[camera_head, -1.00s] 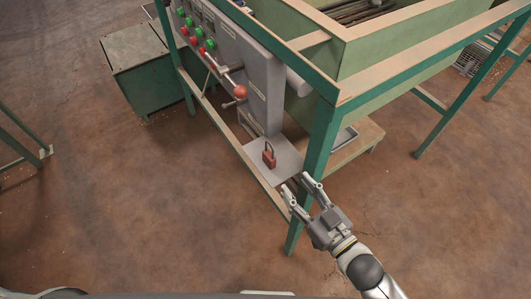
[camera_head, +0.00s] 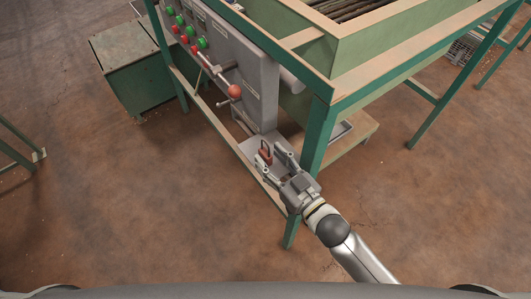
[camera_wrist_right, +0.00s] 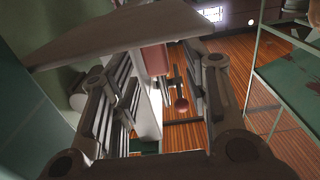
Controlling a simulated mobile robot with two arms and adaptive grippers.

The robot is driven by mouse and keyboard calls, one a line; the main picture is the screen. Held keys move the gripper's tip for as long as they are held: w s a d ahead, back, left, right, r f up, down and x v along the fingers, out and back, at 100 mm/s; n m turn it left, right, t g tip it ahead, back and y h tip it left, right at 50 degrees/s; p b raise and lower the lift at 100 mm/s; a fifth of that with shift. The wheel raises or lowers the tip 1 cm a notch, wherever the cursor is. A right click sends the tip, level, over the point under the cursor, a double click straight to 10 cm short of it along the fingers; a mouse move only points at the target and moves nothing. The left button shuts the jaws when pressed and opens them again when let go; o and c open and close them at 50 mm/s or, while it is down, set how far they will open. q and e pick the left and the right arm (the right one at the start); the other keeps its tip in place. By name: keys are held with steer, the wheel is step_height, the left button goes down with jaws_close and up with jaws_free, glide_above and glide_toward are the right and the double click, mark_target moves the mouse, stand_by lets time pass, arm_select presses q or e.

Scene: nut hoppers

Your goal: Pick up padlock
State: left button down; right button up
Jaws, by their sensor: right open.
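The red padlock (camera_head: 265,152) stands on a small grey plate (camera_head: 247,146) at the foot of the grey control panel. My right gripper (camera_head: 268,163) is open, with its fingers reaching over the plate at the padlock. One finger is to the right of the padlock and the other is below and left of it in the head view. In the right wrist view, the reddish padlock body (camera_wrist_right: 155,60) shows between the two open fingers, partly hidden by the plate's edge. I cannot tell whether either finger touches it. My left gripper is not in view.
A green frame leg (camera_head: 318,140) stands close to the right of my gripper. A lever with a red ball (camera_head: 235,91) sticks out above the padlock from the control panel (camera_head: 262,95). A low rail runs along the plate's front. The floor in front is clear.

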mark_target(270, 154)
steer(key=shift+x, duration=1.55)
steer(key=shift+f, duration=0.15)
steer(key=shift+c, duration=0.3)
jaws_close()
steer(key=shift+r, duration=0.85)
steer(key=s+a+r, duration=0.2)
steer(key=s+r, duration=0.3)
steer(key=s, duration=0.1)
steer(key=s+a+r+b, duration=0.1)
steer(key=s+a+r, duration=0.2)
steer(key=s+r, duration=0.3)
steer(key=shift+s+a+r, duration=0.2)
steer(key=shift+s+a, duration=0.1)
steer(key=shift+s, duration=0.1)
